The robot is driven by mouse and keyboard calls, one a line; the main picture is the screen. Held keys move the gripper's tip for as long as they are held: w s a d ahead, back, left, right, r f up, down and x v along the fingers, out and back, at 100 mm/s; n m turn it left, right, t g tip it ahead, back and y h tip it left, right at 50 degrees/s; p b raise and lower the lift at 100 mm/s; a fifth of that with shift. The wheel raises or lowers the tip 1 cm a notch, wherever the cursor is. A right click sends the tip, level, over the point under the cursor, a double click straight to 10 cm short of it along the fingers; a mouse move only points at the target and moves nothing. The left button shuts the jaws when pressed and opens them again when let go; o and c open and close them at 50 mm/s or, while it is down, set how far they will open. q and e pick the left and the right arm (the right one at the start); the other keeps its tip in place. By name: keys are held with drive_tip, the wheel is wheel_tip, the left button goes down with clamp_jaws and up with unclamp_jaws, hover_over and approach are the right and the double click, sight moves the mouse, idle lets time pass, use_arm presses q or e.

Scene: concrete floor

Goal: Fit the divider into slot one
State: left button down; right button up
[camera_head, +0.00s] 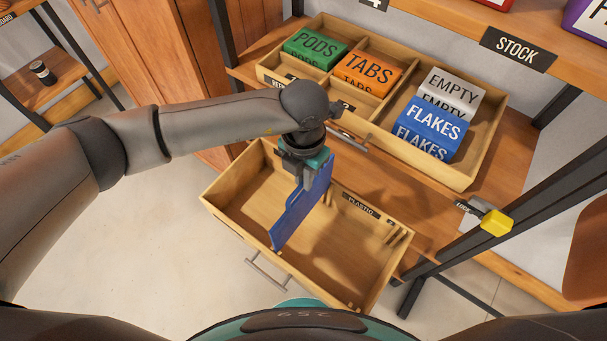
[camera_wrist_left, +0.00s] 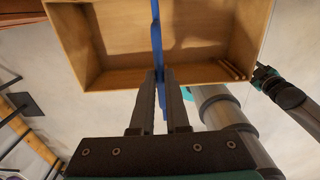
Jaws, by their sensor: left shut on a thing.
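The divider (camera_head: 303,205) is a flat blue panel. My left gripper (camera_head: 308,163) is shut on its upper edge, over the open lower drawer (camera_head: 232,222). The panel runs across the drawer from front to back; whether it touches the drawer floor cannot be told. In the left wrist view, the fingers (camera_wrist_left: 160,76) pinch the divider (camera_wrist_left: 157,42) in front of the wooden drawer (camera_wrist_left: 205,75). Thin wooden slot ribs (camera_head: 398,237) show at the drawer's right part, with more ribs (camera_head: 328,196) near the divider. My right gripper (camera_wrist_left: 264,76) seems to show small at the right of the wrist view; its jaws are unclear.
An upper wooden drawer (camera_head: 470,178) holds a green PODS box (camera_head: 315,48), an orange TABS box (camera_head: 366,72), a white EMPTY box (camera_head: 452,88) and a blue FLAKES box (camera_head: 430,127). A yellow-tagged lock piece (camera_head: 495,222) is on the right post. The lower drawer's right half is clear.

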sight(303, 206)
use_arm(q)
drive_tip(key=shift+f+b, duration=4)
drive_tip(key=shift+f, duration=0.75)
use_arm(e)
wheel_tip(303, 206, down, 8)
use_arm(q)
drive_tip(key=shift+f, duration=0.1)
use_arm(e)
drive_tip(key=shift+w+f, duration=0.15)
use_arm(q)
drive_tip(key=shift+f+b, duration=0.6)
drive_tip(key=shift+f, duration=0.05)
use_arm(e)
drive_tip(key=shift+w+d+f, duration=0.35)
drive_tip(key=shift+d+f, duration=0.2)
use_arm(q)
drive_tip(key=shift+f, duration=0.3)
use_arm(e)
drive_tip(key=shift+w+f, duration=0.2)
drive_tip(key=shift+w, duration=0.05)
use_arm(q)
drive_tip(key=shift+f+b, duration=0.35)
drive_tip(key=shift+b, duration=0.2)
drive_tip(key=shift+f, duration=0.1)
use_arm(e)
drive_tip(key=shift+w+f+t, duration=0.3)
drive_tip(key=shift+w, duration=0.25)
